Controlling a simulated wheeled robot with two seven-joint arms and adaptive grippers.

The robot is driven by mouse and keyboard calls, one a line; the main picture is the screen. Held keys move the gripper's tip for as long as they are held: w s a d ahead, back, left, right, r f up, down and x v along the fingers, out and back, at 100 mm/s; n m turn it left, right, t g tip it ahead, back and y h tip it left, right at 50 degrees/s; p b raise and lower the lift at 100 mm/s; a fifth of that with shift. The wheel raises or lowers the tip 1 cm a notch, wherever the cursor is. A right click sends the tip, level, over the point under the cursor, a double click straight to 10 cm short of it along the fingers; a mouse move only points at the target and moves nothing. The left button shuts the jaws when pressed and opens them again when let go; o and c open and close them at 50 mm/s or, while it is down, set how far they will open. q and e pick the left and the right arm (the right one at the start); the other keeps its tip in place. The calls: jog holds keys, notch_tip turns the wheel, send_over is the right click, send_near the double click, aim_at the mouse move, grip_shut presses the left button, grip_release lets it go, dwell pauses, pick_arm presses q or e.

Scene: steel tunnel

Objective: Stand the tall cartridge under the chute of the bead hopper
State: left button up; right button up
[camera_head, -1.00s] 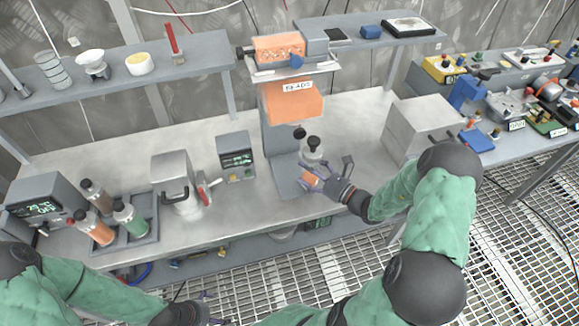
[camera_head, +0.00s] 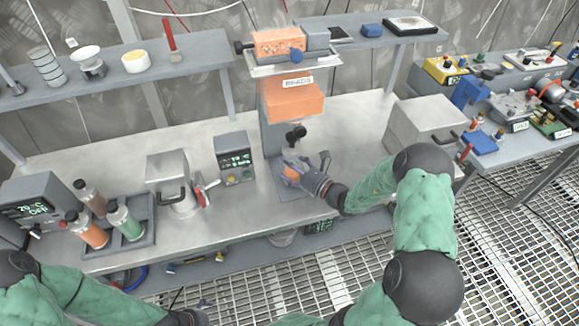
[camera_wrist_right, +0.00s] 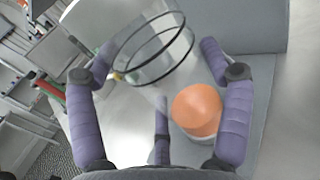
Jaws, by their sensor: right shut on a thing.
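The bead hopper (camera_head: 292,102) is an orange and grey body on a grey column with a label on its front. Dark knobs (camera_head: 296,136) show just below its orange block. My right gripper (camera_head: 292,170) is shut on the tall cartridge, low in front of the column over the grey base plate (camera_head: 290,191). An orange part of the cartridge (camera_head: 291,174) shows between the fingers. In the right wrist view the cartridge is clear, with black rings (camera_wrist_right: 150,48) and a round orange part (camera_wrist_right: 197,109). I cannot tell if its foot touches the plate. My left gripper (camera_head: 200,309) is low at the bottom edge, its jaws unclear.
A tray (camera_head: 146,233) with orange and green bottles is farther left. A grey box (camera_head: 422,125) stands right. Bare bench lies between hopper and box.

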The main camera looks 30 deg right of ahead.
jog(key=o, duration=1.4)
jog(key=shift+f, duration=0.1)
jog(key=shift+r, duration=0.2)
jog(key=p+v, duration=0.2)
jog(key=v, duration=1)
